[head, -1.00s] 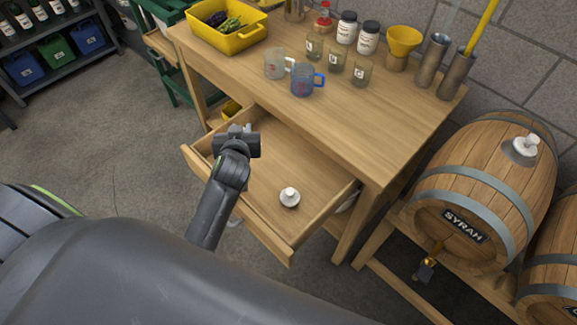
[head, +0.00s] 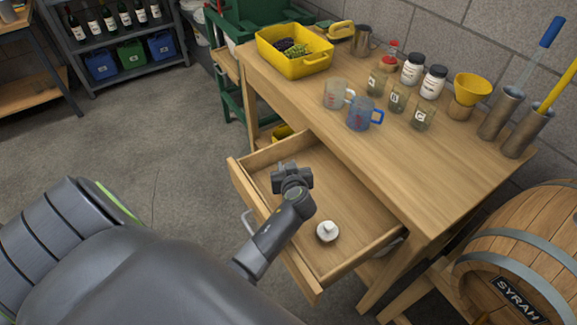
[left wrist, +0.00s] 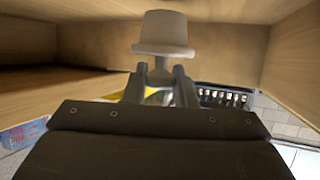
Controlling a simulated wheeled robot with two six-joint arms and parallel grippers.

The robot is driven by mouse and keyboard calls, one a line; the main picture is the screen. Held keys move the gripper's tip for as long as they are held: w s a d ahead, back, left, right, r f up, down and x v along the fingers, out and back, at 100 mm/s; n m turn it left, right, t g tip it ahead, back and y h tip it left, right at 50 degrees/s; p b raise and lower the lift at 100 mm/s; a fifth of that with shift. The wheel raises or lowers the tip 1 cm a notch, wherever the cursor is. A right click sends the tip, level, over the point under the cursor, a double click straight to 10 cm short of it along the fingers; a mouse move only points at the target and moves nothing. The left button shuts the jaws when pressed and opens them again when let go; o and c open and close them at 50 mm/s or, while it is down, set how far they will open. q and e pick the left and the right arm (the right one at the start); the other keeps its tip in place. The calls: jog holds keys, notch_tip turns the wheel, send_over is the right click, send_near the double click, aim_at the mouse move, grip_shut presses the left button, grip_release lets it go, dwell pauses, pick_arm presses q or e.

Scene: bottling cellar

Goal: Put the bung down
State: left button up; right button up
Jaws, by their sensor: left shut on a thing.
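My left gripper (head: 292,172) is over the open drawer (head: 270,222) of the wooden table, towards its left end. In the left wrist view the gripper (left wrist: 161,82) is shut on the stem of a pale grey bung (left wrist: 163,32). The bung's wide body stands clear beyond the fingertips. In the head view this held bung is hidden by the gripper and wrist. A white bung-like piece with a knob (head: 327,231) sits on the drawer floor, to the right of the gripper and apart from it. My right gripper is not in view.
The drawer's wooden walls surround the gripper. Bare drawer floor shows around the white piece. Above, the tabletop (head: 400,165) holds a yellow bin (head: 290,62), a clear jug (head: 338,93), a blue jug (head: 362,113), jars and a funnel. A Syrah barrel (head: 525,255) stands at right.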

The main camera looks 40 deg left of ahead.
pick_arm(q)
jog(key=shift+f, duration=0.8)
jog(key=shift+f, duration=0.15)
jog(key=o, duration=1)
